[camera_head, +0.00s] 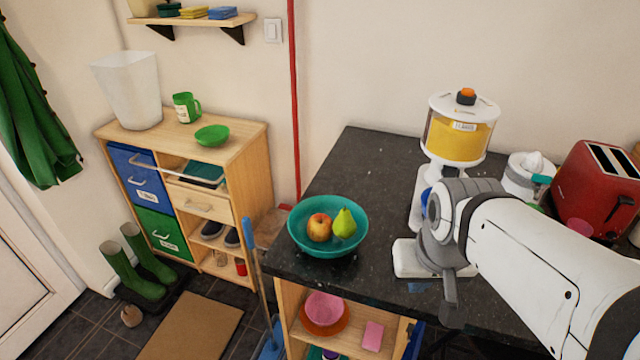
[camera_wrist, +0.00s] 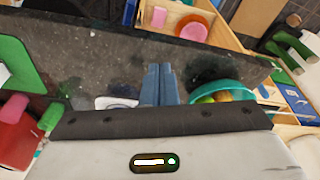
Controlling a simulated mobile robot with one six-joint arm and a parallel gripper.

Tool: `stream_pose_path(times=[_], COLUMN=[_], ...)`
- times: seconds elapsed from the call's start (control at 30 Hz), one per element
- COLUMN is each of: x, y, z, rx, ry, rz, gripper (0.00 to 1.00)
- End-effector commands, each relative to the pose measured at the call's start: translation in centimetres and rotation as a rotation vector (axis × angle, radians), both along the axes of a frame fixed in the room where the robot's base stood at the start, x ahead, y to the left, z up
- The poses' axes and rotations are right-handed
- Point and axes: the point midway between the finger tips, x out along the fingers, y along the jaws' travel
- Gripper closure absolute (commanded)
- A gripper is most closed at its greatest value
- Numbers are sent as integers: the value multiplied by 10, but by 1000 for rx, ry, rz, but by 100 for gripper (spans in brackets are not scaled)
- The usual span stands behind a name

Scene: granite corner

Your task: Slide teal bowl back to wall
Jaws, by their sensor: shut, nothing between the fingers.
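The teal bowl (camera_head: 297,232) stands upright near the front left corner of the dark granite counter (camera_head: 372,170). It holds a red-yellow apple (camera_head: 319,228) and a green pear (camera_head: 343,223). In the wrist view, the bowl (camera_wrist: 240,92) is partly hidden behind my gripper's body, to the right of the fingers. The cream wall (camera_head: 375,75) stands behind the counter, with bare counter between it and the bowl. My gripper (camera_wrist: 158,72) is shut and empty over the counter, apart from the bowl. In the head view it is to the bowl's right.
A blender-like dispenser with yellow contents (camera_head: 460,135) stands at the back, partly behind my arm. A white juicer (camera_head: 524,178) and red toaster (camera_head: 598,190) are to the right. The counter's front edge is close to the bowl. A wooden cabinet (camera_head: 240,165) stands left, beyond a gap.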

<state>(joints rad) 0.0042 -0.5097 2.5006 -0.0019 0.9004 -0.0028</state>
Motion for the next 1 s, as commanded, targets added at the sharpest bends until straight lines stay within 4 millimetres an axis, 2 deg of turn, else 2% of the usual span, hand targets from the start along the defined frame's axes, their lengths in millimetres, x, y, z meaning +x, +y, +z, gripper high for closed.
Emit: stream_pose_path(times=[0.33, 0.43, 0.57, 0.8, 0.9, 1.0], x=[0, 7, 30, 78, 89, 94], y=[0, 7, 39, 121, 151, 172], z=[0, 3, 10, 13, 9, 6], rx=[0, 10, 35, 58, 53, 45], ry=[0, 13, 63, 184, 217, 238], rz=[-1, -10, -50, -204, -258, -299], gripper=[100, 100, 100, 100, 100, 100])
